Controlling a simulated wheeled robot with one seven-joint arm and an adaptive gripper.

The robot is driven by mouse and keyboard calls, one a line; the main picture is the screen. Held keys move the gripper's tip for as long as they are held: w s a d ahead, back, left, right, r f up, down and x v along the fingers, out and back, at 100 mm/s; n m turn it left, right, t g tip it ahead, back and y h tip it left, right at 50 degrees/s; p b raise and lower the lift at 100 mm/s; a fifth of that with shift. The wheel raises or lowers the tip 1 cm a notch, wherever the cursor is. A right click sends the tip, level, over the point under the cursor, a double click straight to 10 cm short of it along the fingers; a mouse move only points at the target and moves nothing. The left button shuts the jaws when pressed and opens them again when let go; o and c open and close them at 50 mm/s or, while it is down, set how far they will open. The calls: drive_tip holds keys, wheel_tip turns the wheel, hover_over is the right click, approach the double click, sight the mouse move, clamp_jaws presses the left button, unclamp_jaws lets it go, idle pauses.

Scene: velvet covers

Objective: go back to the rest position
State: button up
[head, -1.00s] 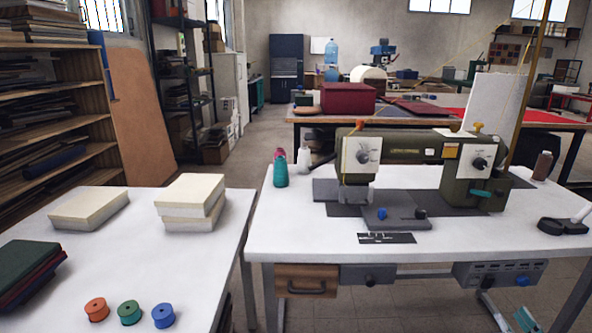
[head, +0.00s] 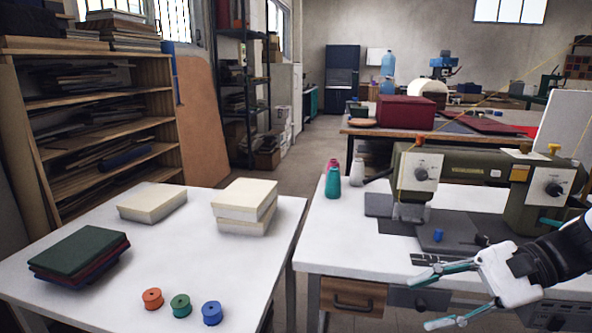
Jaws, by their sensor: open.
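My gripper (head: 420,304) is at the lower right, its two fingers spread wide apart and nothing between them. It is in front of the sewing machine table (head: 335,232), near its front edge, and the arm comes in from the right edge. The green sewing machine (head: 470,180) stands behind it, and my arm hides part of the machine's base and tabletop. How far my gripper is above or in front of the table I cannot tell.
The white table (head: 160,235) at left holds a cover stack (head: 82,250), cream blocks (head: 245,205), and orange (head: 152,298), green (head: 180,305) and blue spools (head: 212,313). Thread cones (head: 333,180) stand by the machine. A narrow gap separates the two tables. Wooden shelves (head: 100,105) line the left.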

drive_tip(key=s+a+r+n+g+h, duration=0.2)
drive_tip(key=s+a+n+g+h, duration=0.3)
drive_tip(key=s, duration=0.5)
drive_tip(key=s+d+n+t+h, duration=0.35)
drive_tip(key=s+n+h, duration=0.35)
drive_tip(key=s, duration=0.3)
wheel_tip(320, 180, up, 21)
drive_tip(key=a+t+p, duration=0.1)
drive_tip(key=t+p, duration=0.3)
drive_tip(key=p, duration=1.4)
drive_tip(key=shift+w, duration=0.15)
